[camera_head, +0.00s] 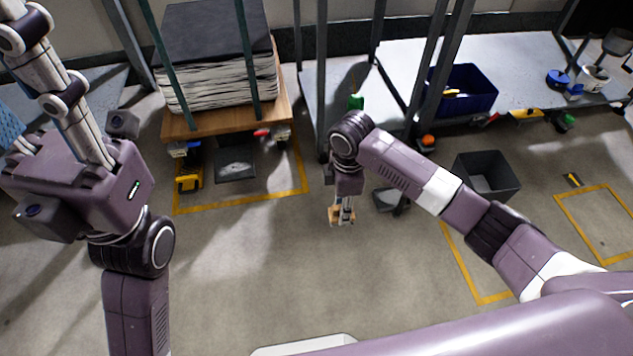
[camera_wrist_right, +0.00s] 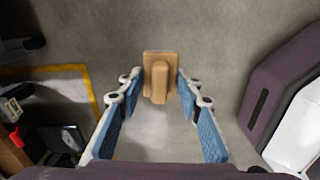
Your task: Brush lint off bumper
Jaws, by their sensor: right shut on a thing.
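My right gripper (camera_head: 343,204) points down over the floor near the middle of the head view. It is shut on a light wooden block-like tool (camera_wrist_right: 159,66), with a wide flat part and a raised grip. The tool also shows at the fingertips in the head view (camera_head: 335,215). Its underside is hidden. My left gripper (camera_head: 30,85) is raised at the upper left of the head view, its fingers spread and partly cut off by the frame edge. It looks empty. I cannot pick out a bumper or any lint with certainty.
A wooden platform (camera_head: 225,124) with stacked sheets stands behind, above a yellow floor outline. Grey shelves (camera_head: 345,95) hold a blue bin (camera_head: 470,88). A dark open bin (camera_head: 487,174) stands on the floor at right. The floor in front is mostly clear.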

